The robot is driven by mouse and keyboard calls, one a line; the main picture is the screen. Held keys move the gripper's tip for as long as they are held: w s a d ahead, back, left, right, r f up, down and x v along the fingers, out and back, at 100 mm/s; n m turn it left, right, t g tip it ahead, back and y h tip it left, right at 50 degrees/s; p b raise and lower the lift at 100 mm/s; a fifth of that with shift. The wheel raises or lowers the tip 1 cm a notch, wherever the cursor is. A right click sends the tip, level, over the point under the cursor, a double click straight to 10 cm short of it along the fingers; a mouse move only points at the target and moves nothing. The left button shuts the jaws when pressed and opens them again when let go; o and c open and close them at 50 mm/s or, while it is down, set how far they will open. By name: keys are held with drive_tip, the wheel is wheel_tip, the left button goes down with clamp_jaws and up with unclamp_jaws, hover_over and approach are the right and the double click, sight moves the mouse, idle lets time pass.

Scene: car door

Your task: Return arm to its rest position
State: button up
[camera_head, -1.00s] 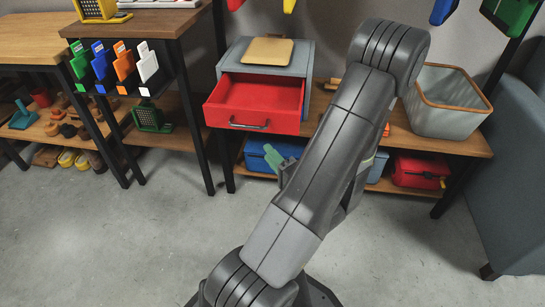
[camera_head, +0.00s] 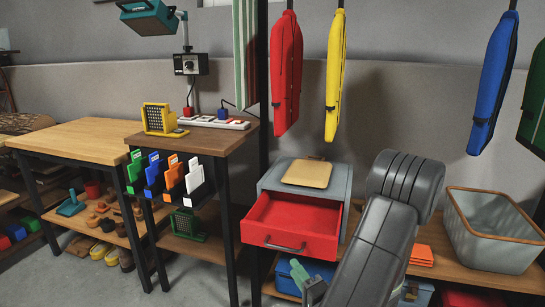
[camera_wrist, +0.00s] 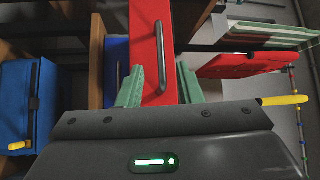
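My gripper (camera_wrist: 161,85) is open in the wrist view, with its two green fingers spread and nothing between them. A green fingertip of my gripper (camera_head: 300,273) shows low, below and in front of the drawer. The red drawer (camera_head: 290,228) is pulled out of its grey cabinet (camera_head: 338,180) and looks empty.
A beige board (camera_head: 307,173) lies on the cabinet. A grey bin (camera_head: 490,230) stands at right on the shelf. A table with a coloured file rack (camera_head: 172,178) stands left. Red (camera_head: 287,70), yellow (camera_head: 335,75) and blue (camera_head: 492,85) items hang above. Boxes fill the lower shelf.

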sight(280, 247)
drive_tip(key=x, duration=0.9)
drive_tip(key=shift+w+a+b, duration=0.1)
drive_tip(key=shift+w+b, duration=0.2)
drive_tip(key=shift+b, duration=0.1)
